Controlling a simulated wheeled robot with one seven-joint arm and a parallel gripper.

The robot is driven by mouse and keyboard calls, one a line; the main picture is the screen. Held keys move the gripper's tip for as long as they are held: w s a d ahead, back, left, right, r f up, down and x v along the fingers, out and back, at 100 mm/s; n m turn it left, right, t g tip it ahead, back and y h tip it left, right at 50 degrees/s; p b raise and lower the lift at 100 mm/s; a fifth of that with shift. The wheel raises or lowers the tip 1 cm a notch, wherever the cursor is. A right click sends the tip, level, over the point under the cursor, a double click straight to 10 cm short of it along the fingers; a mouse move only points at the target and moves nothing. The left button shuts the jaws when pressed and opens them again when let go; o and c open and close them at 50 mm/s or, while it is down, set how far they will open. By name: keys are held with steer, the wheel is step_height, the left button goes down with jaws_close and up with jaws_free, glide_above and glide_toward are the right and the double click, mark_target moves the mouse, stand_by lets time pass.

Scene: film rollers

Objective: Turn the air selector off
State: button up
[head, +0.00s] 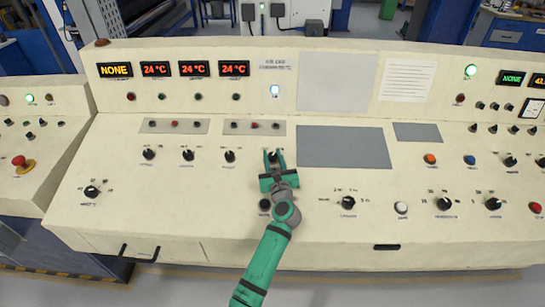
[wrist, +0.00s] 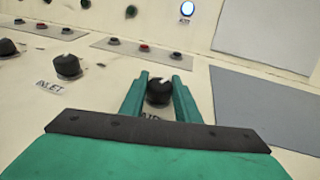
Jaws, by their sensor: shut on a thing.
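The air selector (wrist: 159,92) is a black round knob with a white pointer mark, on the sloped cream panel. A partly covered label reading "AIR" is just below it in the wrist view. My green gripper (wrist: 160,90) has one finger on each side of the knob and is shut on it. In the head view my gripper (head: 274,158) is at the middle of the panel, and the selector shows only as a small dark shape between the fingers. The white mark points up and slightly right in the wrist view.
Similar black knobs stand to the left, the nearest being the inlet knob (wrist: 67,66). A row of small buttons (head: 254,125) lies behind my gripper. A flat grey plate (head: 343,147) is to the right. A lamp (head: 275,90) glows white on the upright panel.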

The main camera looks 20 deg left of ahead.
steer(key=n+g+y, duration=0.6)
steer(key=n+g, duration=0.1)
steer(key=shift+w+d+n, duration=0.15)
steer(key=shift+n, duration=0.15)
steer(key=shift+n+g+y, duration=0.45)
steer(key=shift+n+g, duration=0.75)
steer(key=shift+g, duration=0.35)
steer(key=shift+n+g+y, duration=0.45)
steer(key=shift+n+g, duration=0.75)
steer(key=shift+g, duration=0.35)
steer(key=shift+a+n+g, duration=0.2)
steer(key=shift+n+g, duration=0.1)
steer(key=o, duration=1)
steer(key=shift+o, duration=0.2)
steer(key=d, duration=0.3)
steer(key=s+d+r, duration=0.1)
steer(key=d, duration=0.6)
steer(key=shift+s+d+r, duration=0.25)
steer(key=shift+d, duration=0.05)
